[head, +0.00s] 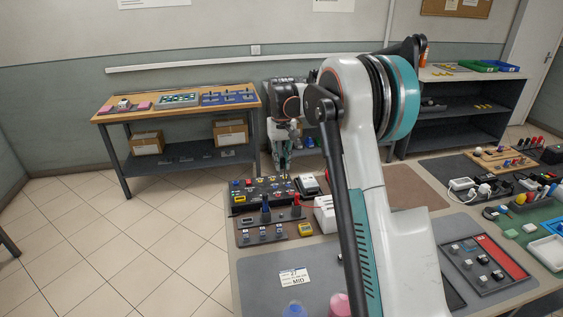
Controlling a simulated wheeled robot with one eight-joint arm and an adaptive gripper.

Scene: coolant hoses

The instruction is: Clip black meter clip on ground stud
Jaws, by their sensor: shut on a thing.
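My gripper (284,161) hangs at the near bench's far edge, above and behind the dark panel (232,203). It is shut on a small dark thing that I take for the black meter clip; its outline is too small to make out. A white meter-like box (325,213) stands beside the panel, partly hidden by my arm. A thin red lead (312,205) runs from it toward a red clip (296,208). I cannot pick out the ground stud among the small parts on the panel.
A brown board (241,238) with small blocks and a blue upright piece (265,207) lies in front of the panel. A grey mat (255,285) with a MID card is nearer. My arm hides the bench's middle. A wooden table (180,115) stands behind.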

